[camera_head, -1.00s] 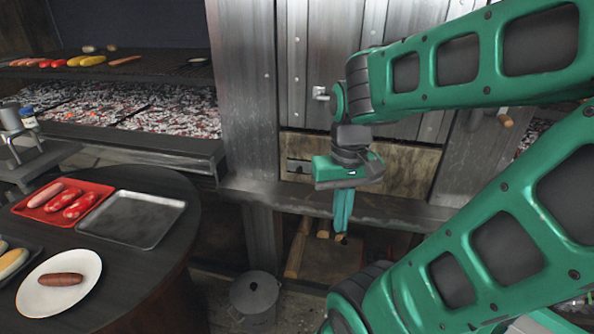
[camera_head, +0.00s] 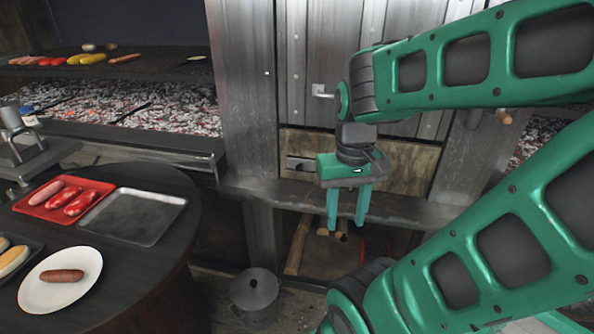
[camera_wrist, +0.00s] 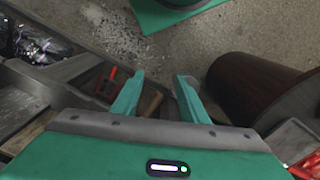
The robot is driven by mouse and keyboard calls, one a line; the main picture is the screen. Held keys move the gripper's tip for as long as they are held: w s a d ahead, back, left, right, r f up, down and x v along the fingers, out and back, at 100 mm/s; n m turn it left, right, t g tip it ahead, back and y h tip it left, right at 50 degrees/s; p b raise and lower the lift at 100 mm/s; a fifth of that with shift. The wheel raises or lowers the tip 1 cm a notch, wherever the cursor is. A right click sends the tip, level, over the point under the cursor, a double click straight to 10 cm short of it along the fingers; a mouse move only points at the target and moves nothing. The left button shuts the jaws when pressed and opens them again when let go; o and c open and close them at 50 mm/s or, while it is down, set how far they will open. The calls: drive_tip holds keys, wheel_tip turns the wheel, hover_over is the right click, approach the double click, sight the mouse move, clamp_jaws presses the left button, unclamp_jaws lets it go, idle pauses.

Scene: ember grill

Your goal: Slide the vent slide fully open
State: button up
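A small metal fitting (camera_head: 298,165) sits at the left end of the wooden panel below the metal door. It may be the vent slide; I cannot tell how far open it is, and my wrist covers part of the panel. My gripper (camera_head: 348,215) points down in front of the ledge below the panel, to the right of and lower than the fitting. Its two teal fingers are apart with nothing between them. The wrist view also shows the open fingers (camera_wrist: 160,88) above the floor, and no vent slide is clear there.
The metal door has a handle (camera_head: 324,92) close to my wrist. A ledge (camera_head: 290,192) runs below the panel. A round table (camera_head: 170,240) with trays and a plate stands at left. A lidded pot (camera_head: 254,298) is on the floor. Glowing coals (camera_head: 150,105) lie at left.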

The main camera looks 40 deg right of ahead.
drive_tip(key=w+d+f+n+g+h, duration=0.1)
drive_tip(key=w+d+f+n+h, duration=0.5)
drive_tip(key=d, duration=0.3)
drive_tip(key=w+d+f+n+g+h, duration=0.1)
drive_tip(key=w+d+f+n+h, duration=0.4)
drive_tip(key=w+d, duration=0.35)
drive_tip(key=n+t+h, duration=0.3)
drive_tip(key=n+t, duration=1)
drive_tip(key=n, duration=0.7)
approach(298, 169)
drive_tip(key=x, duration=0.8)
drive_tip(key=shift+r, duration=0.1)
drive_tip(key=shift+c, duration=0.5)
